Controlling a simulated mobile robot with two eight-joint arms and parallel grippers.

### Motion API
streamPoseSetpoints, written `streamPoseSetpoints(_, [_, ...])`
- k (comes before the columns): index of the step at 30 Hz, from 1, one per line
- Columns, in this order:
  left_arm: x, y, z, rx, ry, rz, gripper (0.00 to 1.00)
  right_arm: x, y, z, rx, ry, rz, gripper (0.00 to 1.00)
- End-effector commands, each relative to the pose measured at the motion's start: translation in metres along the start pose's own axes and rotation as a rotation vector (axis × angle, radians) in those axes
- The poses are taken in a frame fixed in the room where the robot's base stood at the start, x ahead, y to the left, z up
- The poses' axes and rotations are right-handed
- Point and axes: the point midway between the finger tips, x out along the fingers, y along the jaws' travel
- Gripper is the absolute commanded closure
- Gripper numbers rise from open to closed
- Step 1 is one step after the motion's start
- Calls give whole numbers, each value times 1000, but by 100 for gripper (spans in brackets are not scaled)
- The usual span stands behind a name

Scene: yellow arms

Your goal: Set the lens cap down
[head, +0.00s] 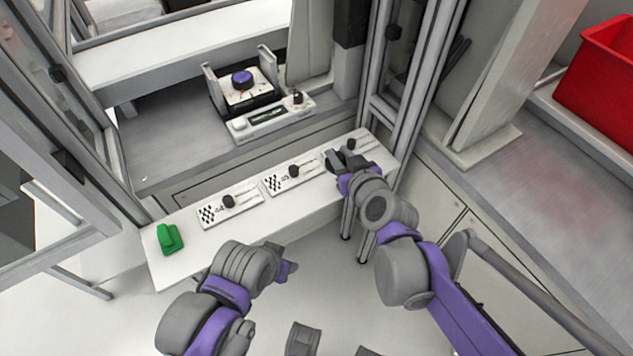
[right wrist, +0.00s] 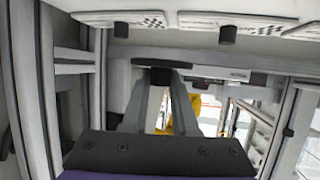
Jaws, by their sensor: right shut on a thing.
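My right gripper (head: 337,161) is over the right part of the narrow white shelf, near the rightmost white plate. In the right wrist view its two grey fingers (right wrist: 161,100) are shut on a thin dark disc, the lens cap (right wrist: 162,64), seen edge-on across the fingertips. In the head view I cannot make out the cap clearly from the dark gripper. The gap between cap and shelf cannot be judged. My left arm ends in a purple wrist part (head: 288,269) in front of the shelf; its fingers are not clearly visible.
The white shelf (head: 185,271) bears a green object (head: 169,238) at its left and checkered plates (head: 210,214) with black knobs (head: 229,201). Behind stands a device with a purple knob (head: 242,79). Metal frame posts rise at the right. A red bin (head: 600,85) is far right.

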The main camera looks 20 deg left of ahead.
Motion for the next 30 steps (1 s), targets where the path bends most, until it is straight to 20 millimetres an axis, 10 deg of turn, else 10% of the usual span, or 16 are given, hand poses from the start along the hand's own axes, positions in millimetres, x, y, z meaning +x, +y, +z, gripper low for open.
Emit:
streamPoseSetpoints(15, [22, 0, 9, 0, -8, 0, 50, 24, 1, 60, 1, -1, 2, 100])
streamPoseSetpoints(26, [24, 0, 9, 0, -9, 0, 50, 26, 1, 64, 1, -1, 2, 100])
streamPoseSetpoints(27, [24, 0, 9, 0, -9, 0, 50, 26, 1, 64, 1, -1, 2, 70])
streamPoseSetpoints(30, [23, 0, 9, 0, -9, 0, 50, 25, 1, 63, 0, -1, 2, 52])
